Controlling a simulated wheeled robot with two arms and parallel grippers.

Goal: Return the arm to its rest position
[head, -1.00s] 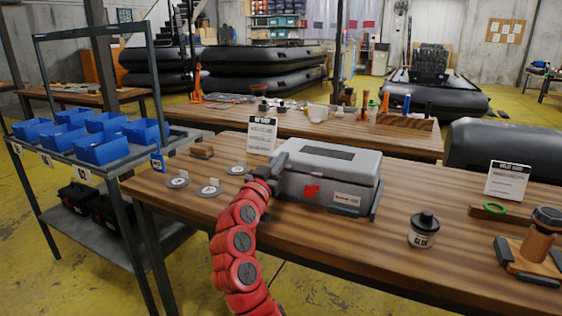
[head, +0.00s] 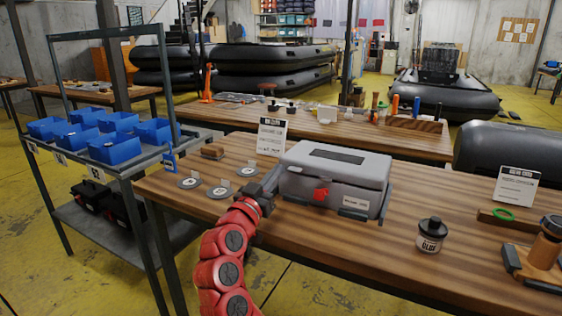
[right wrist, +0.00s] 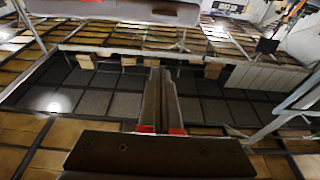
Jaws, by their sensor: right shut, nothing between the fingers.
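My right arm is red and reaches up from the bottom of the head view. Its dark right gripper (head: 272,179) is at the left end of the grey case (head: 335,180), above the table; whether it touches the case I cannot tell. In the right wrist view its two fingers (right wrist: 160,98) are together with nothing between them. The case is closed, with a red latch on its front. My left gripper is not in view.
The wooden table (head: 380,228) also holds grey discs (head: 220,192), a sign card (head: 271,136), a black-capped glue jar (head: 430,236) and a wooden-handled tool (head: 545,245). A rack with blue bins (head: 120,148) stands at left. Bare tabletop lies in front of the case.

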